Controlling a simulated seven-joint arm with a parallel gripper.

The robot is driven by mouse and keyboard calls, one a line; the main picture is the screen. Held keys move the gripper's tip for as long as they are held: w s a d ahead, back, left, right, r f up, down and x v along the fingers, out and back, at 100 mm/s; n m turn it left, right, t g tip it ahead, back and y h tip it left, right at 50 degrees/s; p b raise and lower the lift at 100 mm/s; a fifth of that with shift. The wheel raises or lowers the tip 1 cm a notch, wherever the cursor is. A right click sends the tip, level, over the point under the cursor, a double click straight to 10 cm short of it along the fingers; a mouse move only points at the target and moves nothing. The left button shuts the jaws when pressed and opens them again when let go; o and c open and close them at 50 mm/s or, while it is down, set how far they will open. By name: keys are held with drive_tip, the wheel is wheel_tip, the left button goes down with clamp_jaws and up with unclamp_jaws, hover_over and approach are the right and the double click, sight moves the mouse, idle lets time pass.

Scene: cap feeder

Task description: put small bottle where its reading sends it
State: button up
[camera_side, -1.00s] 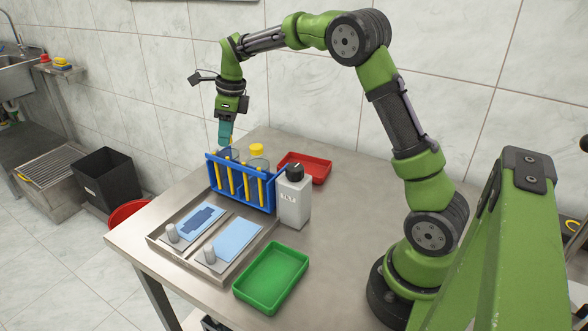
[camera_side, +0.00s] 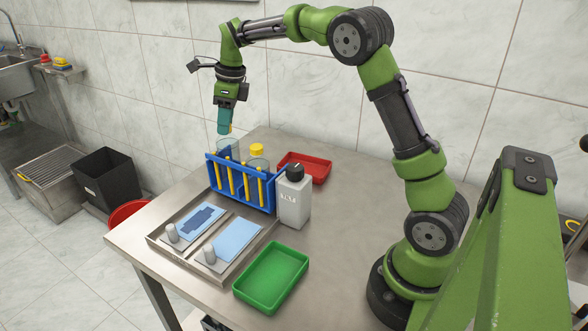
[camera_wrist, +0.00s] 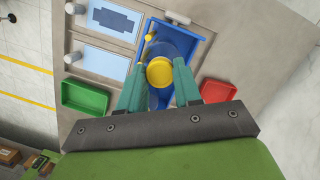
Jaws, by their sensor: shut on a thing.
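My gripper (camera_side: 225,127) is shut on the yellow cap of a clear, bluish small bottle (camera_side: 229,149), above the back left of the blue rack (camera_side: 240,192). In the wrist view the yellow cap (camera_wrist: 159,72) sits between the two teal fingertips (camera_wrist: 158,88), with the rack's blue frame (camera_wrist: 203,31) beyond it. The rack's front hides the bottle's lower end, so I cannot tell whether it is clear of the rack. A second clear bottle with a yellow cap (camera_side: 257,149) stands to its right. No reading on the held bottle is legible.
A grey bottle with black cap (camera_side: 294,198) stands right of the rack. A steel tray (camera_side: 180,250) with two blue panels and grey knobs lies in front. A green tray (camera_side: 271,277) is front right, a red tray (camera_side: 305,167) behind. A black bin (camera_side: 106,178) stands left of the table.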

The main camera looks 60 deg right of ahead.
drive_tip(key=w+a+v, duration=0.1)
drive_tip(key=v, duration=0.9)
drive_tip(key=shift+w+r, duration=0.3)
drive_tip(key=shift+w, duration=0.05)
idle(0.8)
drive_tip(key=shift+r, duration=0.1)
drive_tip(key=shift+w+a+v, duration=0.25)
drive_tip(key=shift+w+v, duration=0.15)
drive_tip(key=shift+v, duration=2)
drive_tip(key=s+d+n, duration=0.1)
drive_tip(key=s+d, duration=0.5)
drive_tip(key=s, duration=0.5)
drive_tip(key=s+d, duration=0.5)
drive_tip(key=s, duration=0.5)
drive_tip(key=s+d+x, duration=0.1)
drive_tip(key=x, duration=0.7)
drive_tip(key=s+d+f+x, duration=0.1)
drive_tip(key=s+x, duration=0.1)
drive_tip(key=x, duration=0.5)
drive_tip(key=w+d+f, duration=0.2)
drive_tip(key=w+d, duration=0.2)
drive_tip(key=w, duration=0.2)
drive_tip(key=w+d+f, duration=0.3)
drive_tip(key=w+d, duration=0.1)
drive_tip(key=w, duration=0.3)
drive_tip(key=shift+w+d, duration=0.2)
drive_tip(key=shift+w, duration=0.1)
drive_tip(key=shift+f, duration=0.15)
